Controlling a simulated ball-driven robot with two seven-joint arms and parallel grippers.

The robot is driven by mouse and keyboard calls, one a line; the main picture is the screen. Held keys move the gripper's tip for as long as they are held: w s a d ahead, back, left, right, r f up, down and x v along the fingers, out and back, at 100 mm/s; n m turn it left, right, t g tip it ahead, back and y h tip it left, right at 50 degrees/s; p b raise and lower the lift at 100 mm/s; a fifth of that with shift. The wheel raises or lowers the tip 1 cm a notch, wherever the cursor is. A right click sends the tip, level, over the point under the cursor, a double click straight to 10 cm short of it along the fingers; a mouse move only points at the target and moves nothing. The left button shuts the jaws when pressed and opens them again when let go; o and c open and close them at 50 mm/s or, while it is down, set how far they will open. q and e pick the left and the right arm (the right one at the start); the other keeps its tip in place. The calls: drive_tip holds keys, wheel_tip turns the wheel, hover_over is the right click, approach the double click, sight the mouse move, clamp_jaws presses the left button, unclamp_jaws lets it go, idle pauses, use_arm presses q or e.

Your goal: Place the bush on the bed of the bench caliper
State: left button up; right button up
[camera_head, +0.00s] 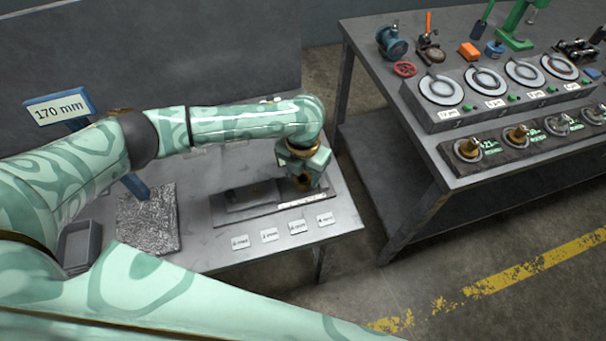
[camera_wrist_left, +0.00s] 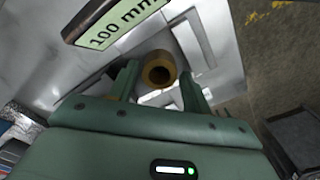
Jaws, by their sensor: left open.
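The bench caliper (camera_head: 222,207) is a low dark grey fixture with a flat bed on the left-hand table. My left gripper (camera_head: 303,176) points down over its right end. The bush (camera_head: 303,185) is a small brass-brown ring just below the gripper, partly hidden by it. In the left wrist view the bush (camera_wrist_left: 158,70) shows its round dark bore between the two green fingertips. The fingers are open, with a visible gap beside the bush. I cannot tell whether the bush touches the bed. My right gripper is not in view.
A blue-framed 170 mm sign (camera_head: 60,107), a speckled plate (camera_head: 147,222) and a grey bin (camera_head: 78,245) are on the left. Small labelled cards (camera_head: 269,235) lie along the table front. A second table (camera_head: 440,160) with dials and tools stands right, across a floor gap.

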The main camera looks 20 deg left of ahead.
sight(303, 177)
use_arm(q)
wheel_tip(303, 177, up, 10)
drive_tip(key=p, duration=0.3)
drive_tip(key=shift+r, duration=0.15)
